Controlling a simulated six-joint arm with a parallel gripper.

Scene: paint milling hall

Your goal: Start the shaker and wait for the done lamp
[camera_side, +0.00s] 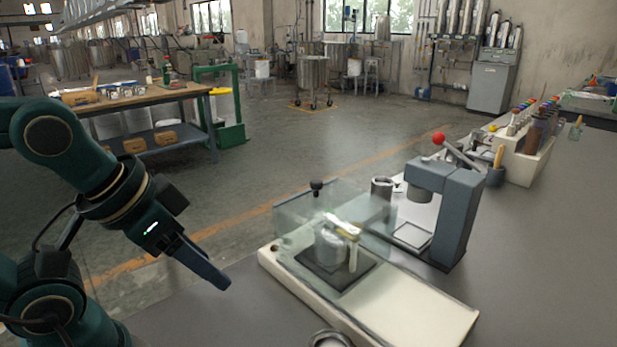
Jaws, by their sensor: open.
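The shaker stands on the bench with a long cream base (410,306). A clear cover (300,222) with a black knob (317,186) is over its left half. Inside, a pale can (331,243) stands on a dark plate (350,277) beside a light clamp. A small dark round spot (275,247) is at the base's left corner; I cannot tell whether it is a button or a lamp. No lit lamp is visible. My gripper (219,281) is open and empty, left of the shaker and apart from it, pointing down to the right.
A grey press (455,215) with a red-ball lever (439,138) stands behind the shaker. A metal cylinder (382,188) is next to it. A round metal rim (331,339) shows at the front edge. A cream rack (525,155) holds bottles. The bench is clear at right.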

